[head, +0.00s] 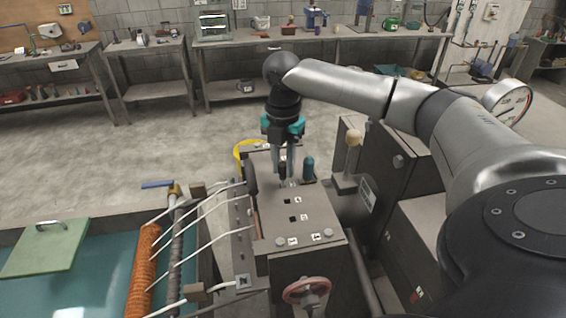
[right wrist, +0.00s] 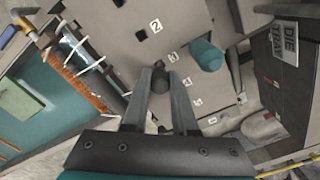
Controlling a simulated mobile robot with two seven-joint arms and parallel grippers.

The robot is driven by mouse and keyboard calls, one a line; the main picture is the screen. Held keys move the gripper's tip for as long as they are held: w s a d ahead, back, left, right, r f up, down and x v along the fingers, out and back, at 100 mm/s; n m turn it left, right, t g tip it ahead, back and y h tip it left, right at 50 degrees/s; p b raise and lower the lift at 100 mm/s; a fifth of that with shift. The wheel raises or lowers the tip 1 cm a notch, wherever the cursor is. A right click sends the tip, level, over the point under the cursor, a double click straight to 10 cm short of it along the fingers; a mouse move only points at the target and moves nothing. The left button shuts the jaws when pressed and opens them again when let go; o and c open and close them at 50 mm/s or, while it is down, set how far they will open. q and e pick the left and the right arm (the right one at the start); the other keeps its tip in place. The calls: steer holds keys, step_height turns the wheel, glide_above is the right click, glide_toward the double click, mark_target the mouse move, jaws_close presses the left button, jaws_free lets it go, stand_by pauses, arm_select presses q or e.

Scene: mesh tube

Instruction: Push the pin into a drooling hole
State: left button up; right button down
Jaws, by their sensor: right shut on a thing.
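My right gripper (head: 283,176) is shut on a dark pin and points down over the far part of a grey machine top plate (head: 312,222). In the right wrist view the dark pin (right wrist: 160,74) sits between the two fingertips, beside the label 3. Its lower end and the plate spot under it are hidden, so I cannot tell whether it has entered a hole. Dark square holes show in the plate, one nearer (head: 292,218) and one closer to the gripper (head: 287,201). I see no clear drool at either. My left gripper is not in view.
A teal rounded post (head: 308,168) stands close right of the gripper. A ball-topped lever (head: 352,150) and dark cabinet are further right. White rods (head: 195,220) and an orange roll (head: 142,268) lie left. A red handwheel (head: 306,290) is in front.

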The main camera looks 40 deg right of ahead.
steer(key=shift+f, duration=1.15)
stand_by(0.7)
steer(key=c, duration=0.6)
jaws_free()
steer(key=shift+r, duration=0.1)
step_height(320, 180, up, 15)
steer(key=shift+r+b, duration=0.1)
steer(key=shift+b, duration=0.2)
